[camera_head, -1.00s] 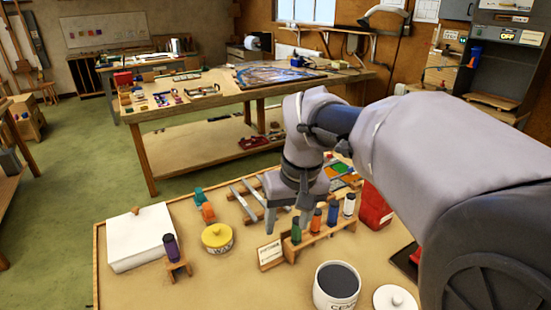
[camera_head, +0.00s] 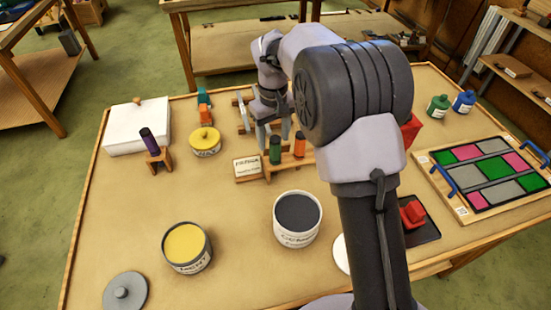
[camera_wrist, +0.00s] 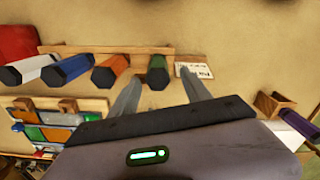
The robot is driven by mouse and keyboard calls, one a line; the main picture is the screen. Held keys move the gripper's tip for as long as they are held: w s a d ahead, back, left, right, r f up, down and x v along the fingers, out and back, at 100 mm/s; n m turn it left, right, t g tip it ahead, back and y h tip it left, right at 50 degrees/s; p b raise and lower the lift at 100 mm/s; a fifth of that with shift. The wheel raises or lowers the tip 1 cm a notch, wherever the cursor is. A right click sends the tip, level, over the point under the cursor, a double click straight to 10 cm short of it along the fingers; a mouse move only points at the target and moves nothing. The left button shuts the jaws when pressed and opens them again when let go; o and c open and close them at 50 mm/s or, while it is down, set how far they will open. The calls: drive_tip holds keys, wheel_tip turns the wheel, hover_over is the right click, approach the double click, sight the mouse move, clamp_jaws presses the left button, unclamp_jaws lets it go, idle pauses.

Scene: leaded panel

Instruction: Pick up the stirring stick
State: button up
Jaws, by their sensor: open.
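I cannot make out any stirring stick for certain in either view. The rack also holds an orange stick (camera_head: 299,145), a blue stick (camera_wrist: 72,68) and a white stick (camera_wrist: 35,68). A purple stick (camera_head: 149,141) stands in its own small holder.
An open pot of dark grey (camera_head: 298,218) and one of yellow (camera_head: 187,248) stand in front, with a loose grey lid (camera_head: 125,291). A closed yellow pot (camera_head: 205,141) and white box (camera_head: 137,128) stand left. A coloured panel (camera_head: 490,172) lies right.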

sight(275, 153)
drive_tip(key=f+b, duration=0.1)
drive_tip(key=f, duration=0.1)
drive_tip(key=f+b, duration=0.1)
drive_tip(key=f, duration=0.1)
drive_tip(key=f+b, duration=0.1)
drive_tip(key=f, duration=0.1)
drive_tip(key=shift+s+d+f, duration=0.2)
drive_tip(key=shift+s+f, duration=0.05)
drive_tip(key=shift+f, duration=0.1)
drive_tip(key=shift+r, duration=0.15)
drive_tip(key=shift+c, duration=0.7)
clamp_jaws()
